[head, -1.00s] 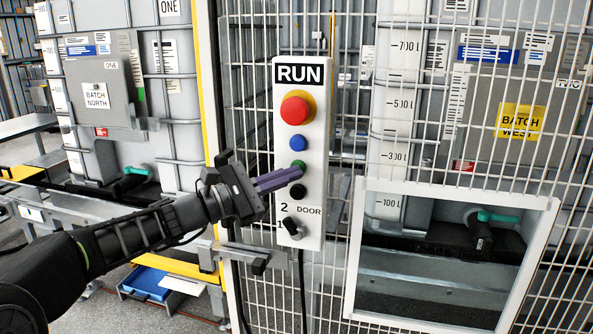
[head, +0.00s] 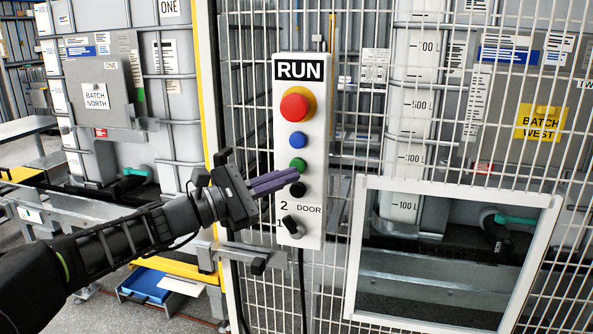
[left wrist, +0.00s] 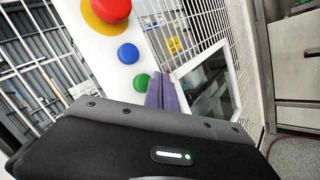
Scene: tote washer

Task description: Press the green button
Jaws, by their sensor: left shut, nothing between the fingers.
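The green button (head: 298,165) is on a white control panel (head: 314,150) marked RUN, below a blue button (head: 298,142) and above a black one (head: 298,189). My left gripper (head: 296,174) is shut and empty, its purple fingers pointing right at the panel. In the head view the fingertips overlap the panel just below the green button. I cannot tell whether they touch the panel. In the left wrist view the green button (left wrist: 141,81) shows beside the purple fingers (left wrist: 160,90). My right gripper is not in view.
A red button on a yellow base (head: 297,105) is higher on the panel, and a DOOR selector knob (head: 292,226) is at its bottom. A wire mesh fence (head: 260,90) stands around the panel. A white-framed opening (head: 357,270) is to the right.

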